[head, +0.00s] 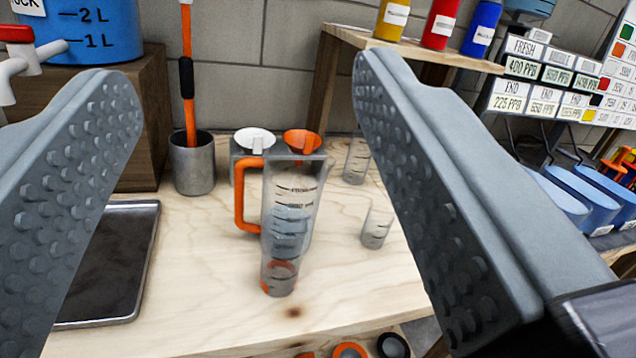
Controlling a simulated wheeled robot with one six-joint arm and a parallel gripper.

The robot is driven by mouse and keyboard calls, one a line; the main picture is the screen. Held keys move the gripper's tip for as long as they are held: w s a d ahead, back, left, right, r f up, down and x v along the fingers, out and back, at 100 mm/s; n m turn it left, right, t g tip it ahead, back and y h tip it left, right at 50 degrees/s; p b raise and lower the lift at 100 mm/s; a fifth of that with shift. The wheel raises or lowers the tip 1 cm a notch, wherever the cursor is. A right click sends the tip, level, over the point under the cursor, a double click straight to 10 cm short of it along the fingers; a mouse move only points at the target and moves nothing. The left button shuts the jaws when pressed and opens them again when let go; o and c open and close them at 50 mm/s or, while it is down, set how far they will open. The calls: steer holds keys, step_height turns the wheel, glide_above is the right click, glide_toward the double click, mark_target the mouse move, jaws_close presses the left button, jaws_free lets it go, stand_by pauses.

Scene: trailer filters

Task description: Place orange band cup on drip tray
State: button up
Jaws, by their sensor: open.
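My gripper (245,85) is open, with its two grey studded fingers wide apart at left and right and nothing between them. A tall clear measuring jug (290,215) with an orange handle stands upright on the wooden bench, beyond and between the fingers. An orange ring shows low on the jug; I cannot tell whether it is the jug's own band or something seen through it. Two small clear cups, one farther back (357,163) and one nearer (377,229), stand right of the jug; no orange band shows on them. The dark drip tray (128,255) lies at left, partly hidden by the left finger.
A grey holder (240,165) with white and orange tops stands behind the jug. A metal pot (193,165) holds an orange-handled tool. A blue tank (90,30) sits on a wooden block. Bottles stand on a shelf (400,45). The bench's front middle is clear.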

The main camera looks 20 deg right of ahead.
steer(key=w+d+f+n+g+y, duration=0.1)
steer(key=w+d+f+n+y, duration=0.25)
steer(key=w+d, duration=0.2)
steer(key=w+d+f+n+y, duration=0.3)
steer(key=w+d+f+y, duration=0.1)
steer(key=w, duration=0.3)
steer(key=d+f+n+g+y, duration=0.1)
steer(key=d+f+g+y, duration=0.4)
steer(key=f, duration=0.5)
steer(key=g+y, duration=0.2)
steer(key=y, duration=0.1)
glide_toward(296, 236)
steer(key=shift+n+h, duration=0.25)
steer(key=x, duration=0.3)
steer(key=f+x, duration=0.1)
steer(key=x, duration=0.6)
steer(key=shift+w+d+f, duration=0.1)
steer(key=shift+w+f, duration=0.1)
steer(key=shift+w, duration=0.45)
steer(key=c, duration=1)
